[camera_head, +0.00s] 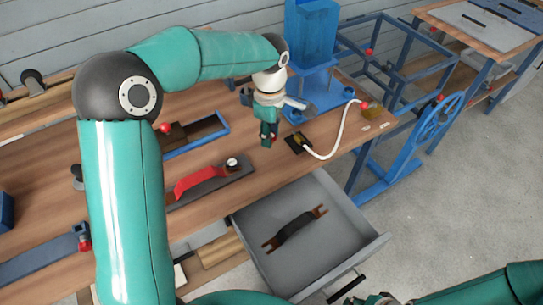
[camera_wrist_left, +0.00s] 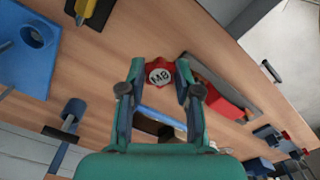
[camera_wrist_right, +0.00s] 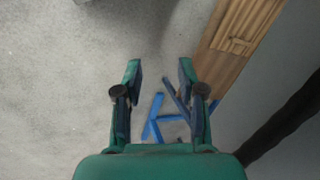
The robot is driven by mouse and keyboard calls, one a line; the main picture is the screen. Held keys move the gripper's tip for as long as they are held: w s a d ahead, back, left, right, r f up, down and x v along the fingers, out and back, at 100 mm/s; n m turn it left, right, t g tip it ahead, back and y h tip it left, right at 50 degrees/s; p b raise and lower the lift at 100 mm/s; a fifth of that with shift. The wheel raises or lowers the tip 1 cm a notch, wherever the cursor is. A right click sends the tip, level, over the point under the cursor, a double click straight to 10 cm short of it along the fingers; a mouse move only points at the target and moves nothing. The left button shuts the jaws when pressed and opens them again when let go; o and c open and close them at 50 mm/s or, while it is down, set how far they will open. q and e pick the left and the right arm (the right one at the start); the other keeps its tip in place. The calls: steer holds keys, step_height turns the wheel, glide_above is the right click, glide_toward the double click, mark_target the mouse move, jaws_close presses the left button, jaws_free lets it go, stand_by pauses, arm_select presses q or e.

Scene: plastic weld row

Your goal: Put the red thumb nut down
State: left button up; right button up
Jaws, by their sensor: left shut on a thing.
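The red thumb nut (camera_wrist_left: 160,73), marked M8 on its pale top, sits between the fingertips of my left gripper (camera_wrist_left: 157,88) in the left wrist view. The left gripper is shut on it. In the head view my left gripper (camera_head: 268,139) points down over the wooden bench (camera_head: 215,97), and only a small bit of red shows at its tips. I cannot tell whether the nut touches the bench. My right gripper (camera_wrist_right: 158,75) is open and empty over the grey floor in the right wrist view.
A black pad (camera_head: 298,143) with a white hose (camera_head: 338,140) lies right of the left gripper. A red-handled tool (camera_head: 197,181) and a blue frame (camera_head: 205,143) lie to its left. A blue stand (camera_head: 315,85) is behind. An open grey drawer (camera_head: 345,220) holds a dark handle (camera_head: 295,229).

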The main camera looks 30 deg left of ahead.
mark_target(270, 163)
arm_select(q)
step_height(270, 163, down, 9)
steer(key=shift+f, duration=0.1)
stand_by(0.4)
steer(key=o, duration=1.1)
steer(key=shift+f, duration=0.1)
step_height(270, 163, up, 12)
steer(key=shift+s+r, duration=0.1)
steer(key=shift+r, duration=0.05)
